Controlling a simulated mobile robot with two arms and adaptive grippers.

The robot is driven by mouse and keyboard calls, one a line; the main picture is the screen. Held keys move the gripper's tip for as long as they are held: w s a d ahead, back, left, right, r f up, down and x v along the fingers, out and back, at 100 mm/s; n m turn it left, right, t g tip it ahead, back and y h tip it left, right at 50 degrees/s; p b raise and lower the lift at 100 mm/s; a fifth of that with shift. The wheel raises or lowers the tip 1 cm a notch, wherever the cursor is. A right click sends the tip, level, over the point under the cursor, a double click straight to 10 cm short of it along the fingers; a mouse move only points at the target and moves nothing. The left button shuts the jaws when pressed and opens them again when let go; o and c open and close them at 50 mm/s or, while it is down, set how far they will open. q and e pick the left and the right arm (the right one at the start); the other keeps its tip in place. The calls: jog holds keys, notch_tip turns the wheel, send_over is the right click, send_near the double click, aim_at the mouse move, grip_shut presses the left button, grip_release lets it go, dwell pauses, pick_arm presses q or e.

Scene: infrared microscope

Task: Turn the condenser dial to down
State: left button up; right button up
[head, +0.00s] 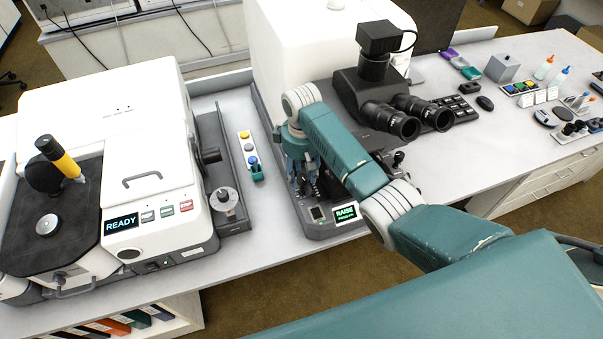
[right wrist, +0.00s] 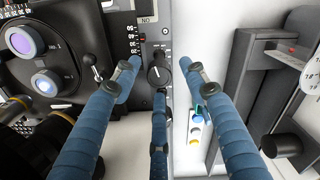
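The microscope base (head: 322,228) stands in the middle of the head view, with a small screen (head: 346,213) whose large word reads RAISE. My right gripper (head: 303,185) is over the base's left front part and hides what lies below it. In the right wrist view a round black dial (right wrist: 159,74) with a light pointer mark sits on the grey panel, with small marks around it. My right gripper's blue fingers (right wrist: 158,78) are spread apart around the dial. Contact with it cannot be told. My left gripper is not in view.
Binocular eyepieces (head: 405,118) rise to the right of my right arm. A white instrument (head: 150,165) with a READY screen stands at left. A strip with coloured buttons (head: 247,148) lies between the machines. Small items stand on the bench at right.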

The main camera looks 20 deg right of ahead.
notch_tip(320, 180, up, 12)
dwell(0.6)
jog(key=shift+s+f, duration=0.1)
